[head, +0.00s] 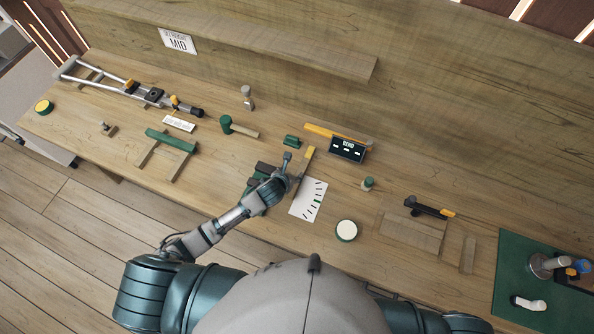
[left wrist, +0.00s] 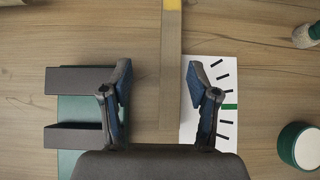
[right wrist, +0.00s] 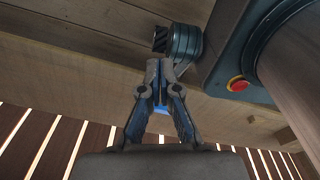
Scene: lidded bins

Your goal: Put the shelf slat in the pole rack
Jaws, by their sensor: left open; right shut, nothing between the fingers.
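A long wooden slat with a yellow end (head: 308,156), probably the shelf slat, lies by the edge of a white marked card (head: 308,201). In the left wrist view the slat (left wrist: 170,75) runs upright between the fingers of my left gripper (left wrist: 158,100). The gripper is open, with a gap on each side of the slat. Left of it are two dark grey bars (left wrist: 80,79) on a green base (left wrist: 73,103); these may be the pole rack, but I cannot tell surely. My arm partly hides them in the head view. My right gripper (right wrist: 160,80) is shut and empty.
A white-topped round tin (head: 346,230) and a small green-topped peg (head: 368,184) are to the right. A green-bar wooden frame (head: 171,141) and a mallet (head: 238,128) are to the left.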

